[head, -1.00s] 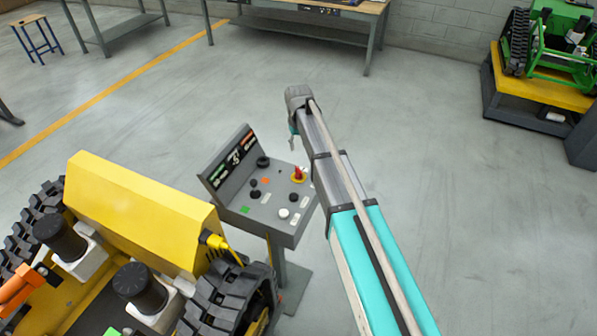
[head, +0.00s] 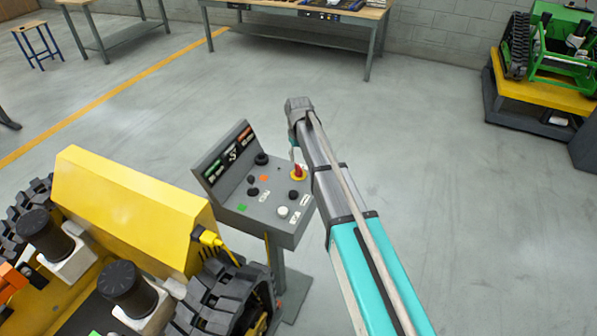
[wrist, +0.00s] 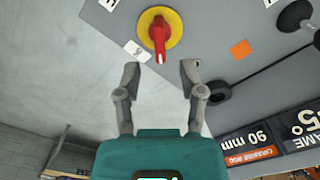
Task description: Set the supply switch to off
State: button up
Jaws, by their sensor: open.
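The supply switch appears to be the red rotary handle on a yellow round plate (head: 298,173) at the right edge of the control panel (head: 245,208). In the wrist view the red handle (wrist: 158,35) lies ahead of my gripper (wrist: 160,72), with its narrow end pointing down between the fingertips. My gripper is open, with a finger on each side and a gap to the handle. I see no contact. A small white label (wrist: 137,51) sits beside the yellow plate. In the head view my arm hides most of the gripper.
Black knobs (head: 262,158), a white button (head: 283,212) and an orange square share the panel. A yellow tracked carrier (head: 130,210) stands close to its left. Open floor lies to the right, with a green carrier (head: 555,50) far back.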

aim_at(299, 166)
jog(key=shift+f+b, duration=2.4)
jog(key=shift+f, duration=0.3)
grip_shut()
